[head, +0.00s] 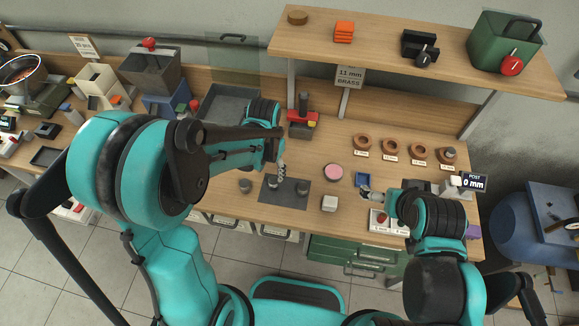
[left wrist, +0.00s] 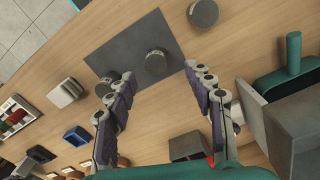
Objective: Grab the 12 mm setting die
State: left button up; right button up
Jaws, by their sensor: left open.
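Several dark grey cylinders that could be setting dies stand on and beside a dark mat (head: 288,203). No size marks are readable, so I cannot tell which is 12 mm. One cylinder (head: 303,187) is on the mat's right part; another cylinder (left wrist: 156,62) is on the mat, and a third (head: 246,185) stands left of the mat. My left gripper (head: 281,172) is open above the mat; in the left wrist view its fingertips (left wrist: 152,76) flank the middle cylinder, with nothing held. The left finger partly hides one cylinder. My right gripper (head: 368,193) is at the right, its jaws unclear.
A white block (head: 329,203), a pink disc (head: 333,171) and a blue tray (head: 362,179) lie right of the mat. Round brown holders (head: 390,142) with labels stand behind.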

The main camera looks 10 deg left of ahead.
aim_at(274, 180)
pick_arm(q)
jog(key=f, duration=0.2)
jog(key=f+b, duration=0.1)
jog(key=f, duration=0.1)
jog(key=f+b, duration=0.1)
jog(key=f, duration=0.2)
jog(key=shift+d, duration=0.4)
jog(key=shift+f, duration=0.25)
jog(key=shift+c, duration=0.3)
grip_shut()
